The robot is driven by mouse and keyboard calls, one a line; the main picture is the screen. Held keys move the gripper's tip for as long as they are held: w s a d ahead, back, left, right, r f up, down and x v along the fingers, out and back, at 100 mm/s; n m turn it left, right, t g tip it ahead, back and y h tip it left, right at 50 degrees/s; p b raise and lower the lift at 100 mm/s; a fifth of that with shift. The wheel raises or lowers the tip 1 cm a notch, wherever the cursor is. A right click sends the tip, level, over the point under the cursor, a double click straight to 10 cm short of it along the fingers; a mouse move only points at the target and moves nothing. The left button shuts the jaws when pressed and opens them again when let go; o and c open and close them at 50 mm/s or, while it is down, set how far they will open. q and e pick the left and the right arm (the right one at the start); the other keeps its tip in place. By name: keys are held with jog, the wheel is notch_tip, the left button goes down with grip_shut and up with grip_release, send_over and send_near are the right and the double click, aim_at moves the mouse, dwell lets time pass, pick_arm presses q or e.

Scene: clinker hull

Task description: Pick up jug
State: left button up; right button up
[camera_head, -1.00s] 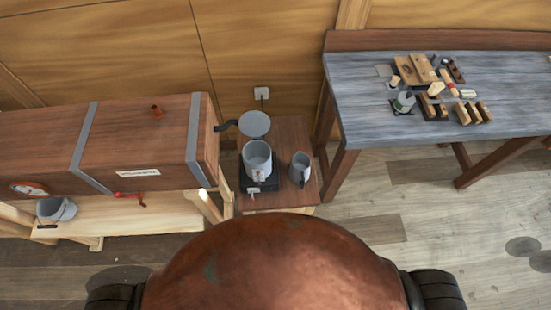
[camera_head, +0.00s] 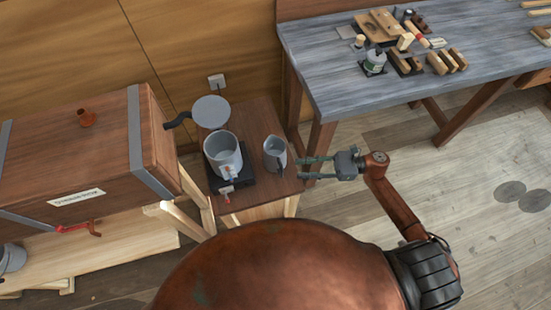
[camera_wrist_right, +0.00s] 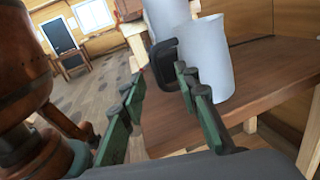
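The jug (camera_head: 275,154) is a small grey vessel standing upright on a low wooden side table (camera_head: 262,118), to the right of a larger grey pot. In the right wrist view the jug (camera_wrist_right: 212,62) is close in front, with a dark handle (camera_wrist_right: 160,62) on its left side. My right gripper (camera_head: 301,168) comes in from the right with its fingers pointing at the jug. It is open and empty; in the wrist view the fingers (camera_wrist_right: 158,78) are apart, and the right finger overlaps the jug. Whether it touches is unclear. My left gripper is not in view.
The grey pot (camera_head: 222,155) stands on a dark burner (camera_head: 235,182), with a round lid (camera_head: 211,112) raised behind it. A wooden steam box (camera_head: 75,158) is at left. A grey-topped workbench (camera_head: 340,82) with tools stands at back right.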

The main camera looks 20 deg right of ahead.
aim_at(282, 171)
jog(key=a, duration=0.1)
jog(key=a+n, duration=0.1)
jog(key=shift+s+a+r+g, duration=0.2)
jog(key=shift+a+r+g, duration=0.05)
jog(key=shift+a+g, duration=0.05)
jog(key=shift+w+a+f+p, duration=0.1)
jog(key=shift+w+a+p, duration=0.1)
jog(key=shift+a, duration=0.7)
jog(key=shift+w+a+f+p, duration=0.1)
jog(key=shift+w+a+p, duration=0.05)
jog(key=shift+a, duration=0.7)
jog(key=shift+w+a+f+p, duration=0.1)
jog(key=shift+w+a+p, duration=0.1)
jog(key=shift+a, duration=0.7)
jog(key=shift+c, duration=0.5)
grip_shut()
jog(key=shift+r, duration=0.1)
